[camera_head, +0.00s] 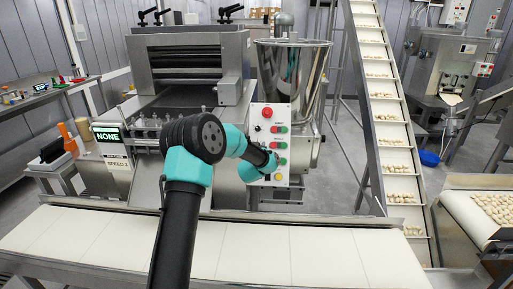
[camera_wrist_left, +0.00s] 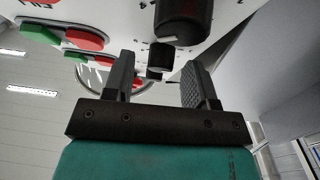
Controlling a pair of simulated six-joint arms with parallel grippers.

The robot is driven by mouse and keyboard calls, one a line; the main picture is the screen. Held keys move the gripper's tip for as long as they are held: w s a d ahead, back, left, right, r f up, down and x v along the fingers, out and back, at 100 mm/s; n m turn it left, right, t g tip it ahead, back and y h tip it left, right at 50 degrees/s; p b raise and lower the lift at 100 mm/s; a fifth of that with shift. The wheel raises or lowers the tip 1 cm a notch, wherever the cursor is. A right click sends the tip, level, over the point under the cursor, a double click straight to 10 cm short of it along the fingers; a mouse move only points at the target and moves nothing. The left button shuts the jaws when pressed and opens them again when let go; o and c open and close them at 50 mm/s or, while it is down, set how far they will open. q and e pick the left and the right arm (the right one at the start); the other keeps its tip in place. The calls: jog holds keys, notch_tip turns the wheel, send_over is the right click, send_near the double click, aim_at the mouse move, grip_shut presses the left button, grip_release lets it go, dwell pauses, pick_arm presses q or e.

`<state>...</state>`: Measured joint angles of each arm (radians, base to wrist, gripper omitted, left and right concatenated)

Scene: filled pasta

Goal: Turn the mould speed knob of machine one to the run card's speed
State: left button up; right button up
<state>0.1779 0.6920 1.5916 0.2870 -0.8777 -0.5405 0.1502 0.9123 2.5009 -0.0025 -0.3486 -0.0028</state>
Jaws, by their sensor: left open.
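The control panel (camera_head: 284,112) of the machine has red and green buttons and stands behind my left arm. My left gripper (camera_wrist_left: 157,66) is open, with its two fingers apart in front of the panel face. In the left wrist view a small black knob (camera_wrist_left: 159,61) shows between the fingers. A larger black knob (camera_wrist_left: 183,18) with a pale mark is beyond it, near the top edge. I cannot tell whether either finger touches a knob. My arm hides part of the panel in the head view. A card (camera_head: 118,164) reads "SPEED 2".
A display (camera_head: 108,135) above the card reads "NONE". A pale conveyor belt (camera_head: 320,254) runs across the front. A steel hopper (camera_head: 293,72) stands behind the panel, and an inclined conveyor (camera_head: 380,98) with pasta rises to its right. Red and green buttons (camera_wrist_left: 84,39) are near the left finger.

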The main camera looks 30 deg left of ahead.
pick_arm(q)
jog(key=c, duration=0.9)
jog(key=shift+a+m+h, duration=0.1)
jog(key=shift+m+h, duration=0.2)
jog(key=shift+m, duration=0.3)
jog(key=shift+c, duration=0.2)
jog(key=m+h, duration=0.1)
jog(key=m, duration=0.2)
jog(key=m+h, duration=0.2)
jog(key=shift+s+a+r+m+t, duration=0.1)
jog(key=shift+s+a+m+t, duration=0.1)
jog(key=shift+m+t, duration=0.15)
jog(key=m+h, duration=0.1)
jog(key=m, duration=0.2)
jog(key=m+g+h, duration=0.1)
jog(key=m+h, duration=0.1)
jog(key=m, duration=0.1)
jog(key=shift+w+a+r+h, duration=0.1)
jog(key=shift+h, duration=0.2)
